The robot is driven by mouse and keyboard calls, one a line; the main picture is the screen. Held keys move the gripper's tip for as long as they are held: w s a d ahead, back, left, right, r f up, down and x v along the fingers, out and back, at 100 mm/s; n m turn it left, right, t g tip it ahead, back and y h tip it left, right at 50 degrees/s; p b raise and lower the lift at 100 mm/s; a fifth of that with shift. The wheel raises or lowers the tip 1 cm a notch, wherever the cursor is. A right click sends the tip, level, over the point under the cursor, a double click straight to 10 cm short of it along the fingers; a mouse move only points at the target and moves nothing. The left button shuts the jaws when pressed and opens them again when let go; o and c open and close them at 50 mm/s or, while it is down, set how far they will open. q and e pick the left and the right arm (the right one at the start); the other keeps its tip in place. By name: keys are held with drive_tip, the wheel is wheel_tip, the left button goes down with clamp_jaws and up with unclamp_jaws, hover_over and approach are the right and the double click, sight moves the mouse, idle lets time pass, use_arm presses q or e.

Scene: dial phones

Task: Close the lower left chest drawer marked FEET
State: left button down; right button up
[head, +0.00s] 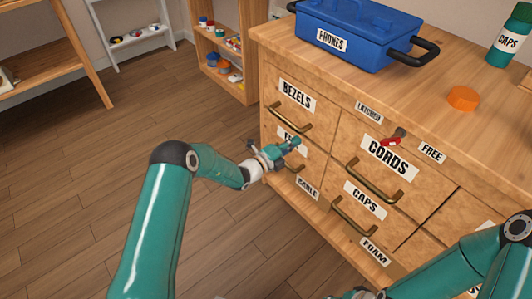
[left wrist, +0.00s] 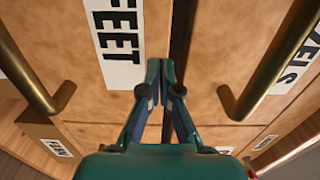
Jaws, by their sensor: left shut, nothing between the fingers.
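The FEET drawer front (head: 318,165) is at the left of the wooden chest, below the BEZELS drawer, its label partly hidden by my left gripper in the head view. In the left wrist view the FEET label (left wrist: 118,42) shows plainly, with a brass handle (left wrist: 35,85) beside it. A dark gap runs between the FEET and BEZELS fronts; I cannot tell how far the drawer stands out. My left gripper (head: 297,146) is shut and empty, its tips (left wrist: 161,68) close in front of the drawer front beside that gap; contact is unclear. My right gripper is out of sight.
The BEZELS handle (head: 290,119) is just above my left gripper. CORDS (head: 375,183) and CAPS (head: 355,217) drawers are to the right. A blue PHONES box (head: 345,38) and an orange cap (head: 463,98) sit on top. Open floor lies to the left.

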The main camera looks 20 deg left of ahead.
use_arm(q)
drive_tip(key=a+p+v, duration=0.1)
drive_tip(key=p+v, duration=0.2)
drive_tip(key=v, duration=0.9)
drive_tip(key=s+d+r+m+g+h, duration=0.2)
drive_tip(key=s+d+m+g+h, duration=0.3)
drive_tip(key=d, duration=0.4)
drive_tip(key=s+d+f+m+g+y, duration=0.1)
drive_tip(key=s+d+f+m+g, duration=0.25)
drive_tip(key=s, duration=0.55)
drive_tip(key=s+d+f+m+g, duration=0.1)
drive_tip(key=s+d+m+g, duration=0.2)
drive_tip(key=s+m+g, duration=0.4)
drive_tip(key=s+a+f+m+g+y, duration=0.1)
drive_tip(key=s+a+f+m+y, duration=0.4)
drive_tip(key=s+m, duration=0.45)
drive_tip(key=s+a+f+m+g+y, duration=0.1)
drive_tip(key=s+a+f+m+y, duration=0.3)
drive_tip(key=s+m, duration=0.55)
drive_tip(key=w+m+t, duration=0.3)
drive_tip(key=w+m, duration=0.5)
drive_tip(key=m, duration=0.2)
wheel_tip(320, 180, up, 26)
drive_tip(key=p, duration=2.7)
drive_tip(key=shift+a+r+m+y, duration=0.2)
drive_tip(key=shift+a+m+y, duration=0.15)
drive_tip(key=shift+a+y, duration=0.05)
